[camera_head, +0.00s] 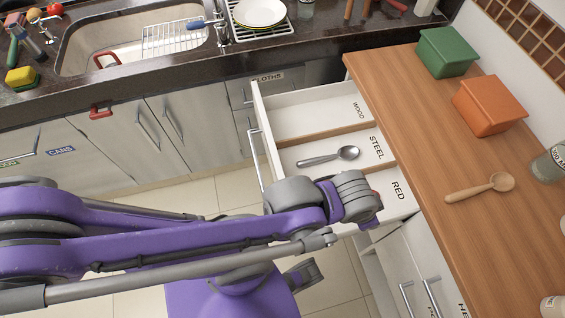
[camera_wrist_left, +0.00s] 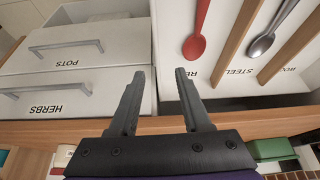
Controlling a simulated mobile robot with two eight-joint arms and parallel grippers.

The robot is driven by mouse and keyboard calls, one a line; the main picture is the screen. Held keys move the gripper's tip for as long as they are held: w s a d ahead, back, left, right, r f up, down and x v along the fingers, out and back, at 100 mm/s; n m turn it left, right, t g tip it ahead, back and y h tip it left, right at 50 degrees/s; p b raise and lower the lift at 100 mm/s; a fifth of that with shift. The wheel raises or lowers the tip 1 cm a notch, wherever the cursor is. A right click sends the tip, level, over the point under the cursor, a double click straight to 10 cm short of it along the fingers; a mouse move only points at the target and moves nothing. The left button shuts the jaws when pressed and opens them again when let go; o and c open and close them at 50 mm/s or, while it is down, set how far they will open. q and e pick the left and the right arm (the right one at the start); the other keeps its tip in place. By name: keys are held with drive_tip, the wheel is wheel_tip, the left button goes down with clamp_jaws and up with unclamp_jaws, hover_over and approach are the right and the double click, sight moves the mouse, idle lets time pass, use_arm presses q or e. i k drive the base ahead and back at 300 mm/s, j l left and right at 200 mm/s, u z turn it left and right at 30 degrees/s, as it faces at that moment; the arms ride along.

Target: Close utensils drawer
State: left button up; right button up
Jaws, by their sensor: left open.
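The utensils drawer (camera_head: 322,112) is pulled out from under the wooden counter. Its compartments are labelled WOOD, STEEL and RED; its front handle (camera_head: 256,165) faces left. A steel spoon (camera_head: 330,157) lies in the STEEL compartment, and a red spoon (camera_wrist_left: 196,38) in the RED one. My left arm reaches across the RED end of the drawer in the head view, where the fingertips are hidden. In the left wrist view my left gripper (camera_wrist_left: 161,74) is open and empty, its fingers near the drawer's side wall; contact cannot be told. My right gripper is not in view.
A wooden spoon (camera_head: 480,188), a green box (camera_head: 446,52) and an orange box (camera_head: 488,104) sit on the wooden counter (camera_head: 420,120). Closed POTS (camera_wrist_left: 65,50) and HERBS (camera_wrist_left: 75,95) drawers are beside the utensils drawer. The sink (camera_head: 130,45) is at the back left. Tiled floor is open in front.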

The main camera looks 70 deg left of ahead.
sight(295, 126)
drive_tip(key=k+j+u, duration=0.1)
drive_tip(key=u, duration=0.4)
drive_tip(key=k+j+u, duration=0.1)
drive_tip(key=u, duration=0.35)
drive_tip(key=j+u, duration=0.3)
drive_tip(key=u, duration=0.2)
drive_tip(key=k+j+u, duration=0.1)
drive_tip(key=j+u, duration=0.15)
drive_tip(key=u, duration=0.25)
